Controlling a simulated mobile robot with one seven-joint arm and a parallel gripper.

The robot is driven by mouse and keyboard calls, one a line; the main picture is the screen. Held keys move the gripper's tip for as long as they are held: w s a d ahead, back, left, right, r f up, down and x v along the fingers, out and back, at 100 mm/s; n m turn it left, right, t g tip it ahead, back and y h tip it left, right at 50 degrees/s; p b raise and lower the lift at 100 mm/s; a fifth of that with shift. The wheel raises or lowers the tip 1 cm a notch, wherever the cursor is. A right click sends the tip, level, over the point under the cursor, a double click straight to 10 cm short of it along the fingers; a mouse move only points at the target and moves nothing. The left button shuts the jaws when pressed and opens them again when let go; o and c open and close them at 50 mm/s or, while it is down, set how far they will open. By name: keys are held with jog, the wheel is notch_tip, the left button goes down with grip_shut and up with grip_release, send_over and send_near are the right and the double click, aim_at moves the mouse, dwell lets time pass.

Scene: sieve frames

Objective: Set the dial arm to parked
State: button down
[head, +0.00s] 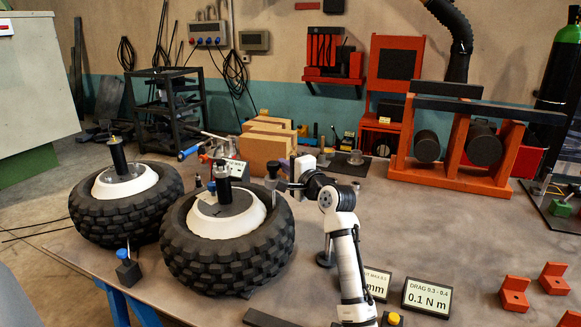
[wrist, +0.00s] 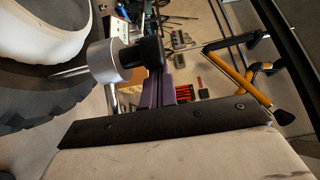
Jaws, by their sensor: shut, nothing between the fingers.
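What looks like the dial arm shows in the wrist view as a silver cylinder (wrist: 103,62) with a black end and a thin rod reaching left in front of the tyre (wrist: 40,100). I cannot tell whether the rod touches the wheel. In the head view a grey upright piece (head: 272,172) stands at the right edge of the nearer wheel (head: 215,262), partly lost against my wrist. My gripper (wrist: 160,82) is shut and empty, its dark purple fingers close to the black end, which partly hides them. Contact is unclear.
A second wheel (head: 100,222) stands left of the nearer one. Two signs (head: 427,297) and several orange brackets (head: 514,293) are at front right. Wooden blocks (head: 263,152) and an orange stand (head: 460,140) are behind. The table's middle right is clear.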

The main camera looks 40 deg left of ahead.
dwell(0.4)
jog(key=s+d+n+g, duration=0.3)
jog(key=d+n+g, duration=0.1)
jog(key=d+g, duration=0.2)
jog(key=s+d+n+g, duration=0.3)
jog(key=d+g, duration=0.3)
jog(key=d, duration=0.3)
jog(key=shift+s+n, duration=0.2)
jog(key=shift+n, duration=0.2)
dwell(0.4)
jog(key=shift+d, duration=0.1)
dwell(1.4)
jog(key=p+v, duration=0.2)
jog(key=v, duration=1.1)
jog(key=shift+d+f+p, duration=0.15)
jog(key=shift+d+p, duration=0.2)
jog(key=shift+w, duration=0.1)
